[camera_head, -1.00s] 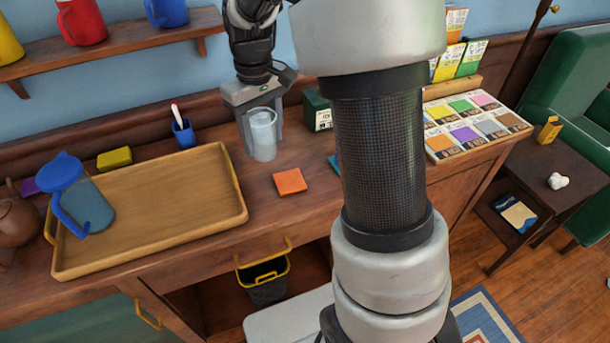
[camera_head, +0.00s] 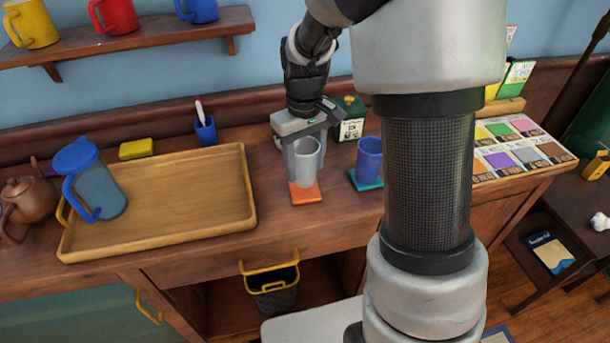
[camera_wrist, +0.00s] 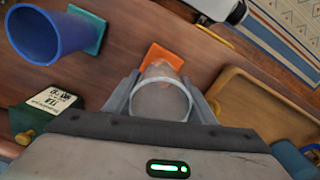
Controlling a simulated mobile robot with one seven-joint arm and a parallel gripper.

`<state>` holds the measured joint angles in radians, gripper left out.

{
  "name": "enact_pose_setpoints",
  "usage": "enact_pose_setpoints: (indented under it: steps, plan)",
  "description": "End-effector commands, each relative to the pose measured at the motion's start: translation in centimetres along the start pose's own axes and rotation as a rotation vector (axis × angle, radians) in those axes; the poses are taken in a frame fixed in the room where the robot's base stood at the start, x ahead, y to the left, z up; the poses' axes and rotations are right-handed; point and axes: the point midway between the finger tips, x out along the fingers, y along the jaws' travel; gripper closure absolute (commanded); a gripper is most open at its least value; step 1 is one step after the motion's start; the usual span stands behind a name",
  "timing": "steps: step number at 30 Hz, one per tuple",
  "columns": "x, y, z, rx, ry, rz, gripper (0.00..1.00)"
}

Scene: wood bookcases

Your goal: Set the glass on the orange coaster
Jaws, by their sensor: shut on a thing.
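The clear glass (camera_head: 306,163) is upright between the fingers of my gripper (camera_head: 307,150), which is shut on it. In the head view the glass's base overlaps the orange coaster (camera_head: 307,196), whose front part shows below it. In the wrist view the glass (camera_wrist: 160,103) sits between the two fingers (camera_wrist: 161,108). The orange coaster (camera_wrist: 158,54) shows beyond the glass there, partly covered by it. I cannot tell whether the glass's base touches the coaster or hangs just above it.
A blue cup (camera_head: 369,160) stands on a teal coaster (camera_head: 367,182) just right of the glass. A wooden tray (camera_head: 165,240) with a blue-lidded pitcher (camera_head: 92,180) is at left. A green box (camera_head: 350,118) stands behind. The counter between tray and orange coaster is clear.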

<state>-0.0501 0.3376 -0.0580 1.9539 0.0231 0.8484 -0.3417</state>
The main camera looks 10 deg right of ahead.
Motion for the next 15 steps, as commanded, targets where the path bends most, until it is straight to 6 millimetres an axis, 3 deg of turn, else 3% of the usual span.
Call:
enact_pose_setpoints:
  steps: [6,15]
  plan:
    - [3.2,0.0,0.1,-0.001,-0.004,-0.001,0.77]
    - [3.4,0.0,0.0,0.000,0.000,0.000,0.77]
